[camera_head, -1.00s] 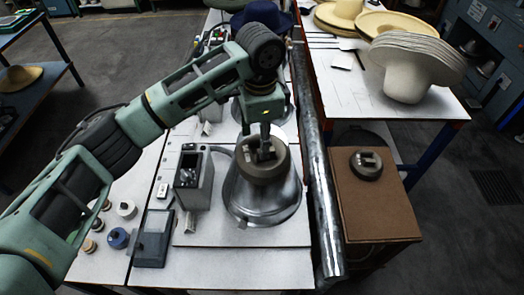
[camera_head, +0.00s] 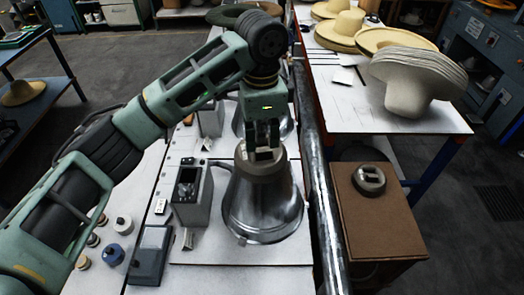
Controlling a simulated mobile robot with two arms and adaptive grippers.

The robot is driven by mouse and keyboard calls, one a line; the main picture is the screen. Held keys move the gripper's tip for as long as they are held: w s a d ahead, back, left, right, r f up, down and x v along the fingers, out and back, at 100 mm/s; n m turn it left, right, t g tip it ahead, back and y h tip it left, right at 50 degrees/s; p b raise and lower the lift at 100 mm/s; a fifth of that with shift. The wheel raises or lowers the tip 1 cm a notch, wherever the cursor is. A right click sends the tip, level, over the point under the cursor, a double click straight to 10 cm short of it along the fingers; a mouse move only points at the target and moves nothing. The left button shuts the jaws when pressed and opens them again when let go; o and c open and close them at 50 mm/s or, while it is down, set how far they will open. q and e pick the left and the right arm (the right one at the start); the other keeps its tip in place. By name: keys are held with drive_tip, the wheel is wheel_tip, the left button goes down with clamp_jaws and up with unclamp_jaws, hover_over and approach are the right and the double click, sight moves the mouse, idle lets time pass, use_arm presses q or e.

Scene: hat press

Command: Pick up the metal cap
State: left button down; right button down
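A round, dull grey metal cap (camera_head: 262,168) sits at the top of a shiny bell-shaped metal form (camera_head: 262,212) on the bench. My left gripper (camera_head: 264,154) points straight down, with its dark fingers at the small grip on top of this cap. The fingers overlap the grip, and I cannot tell whether they are closed on it. A second, similar metal cap (camera_head: 369,180) with a grip on top lies on the brown box at the right, apart from my gripper. My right gripper is not in view.
A grey control box (camera_head: 191,195) stands just left of the form. A long metal pipe (camera_head: 320,190) runs along its right side, before the brown box (camera_head: 385,230). Stacked pale hats (camera_head: 416,85) stand on the white table at the back right.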

use_arm(q)
drive_tip(key=s+a+r+b, duration=0.2)
drive_tip(key=a+r, duration=0.4)
drive_tip(key=a, duration=0.5)
drive_tip(key=shift+s+r, duration=0.2)
drive_tip(key=shift+s, duration=0.45)
drive_tip(key=shift+a, duration=0.1)
drive_tip(key=c, duration=0.5)
unclamp_jaws()
drive_tip(key=shift+r, duration=0.15)
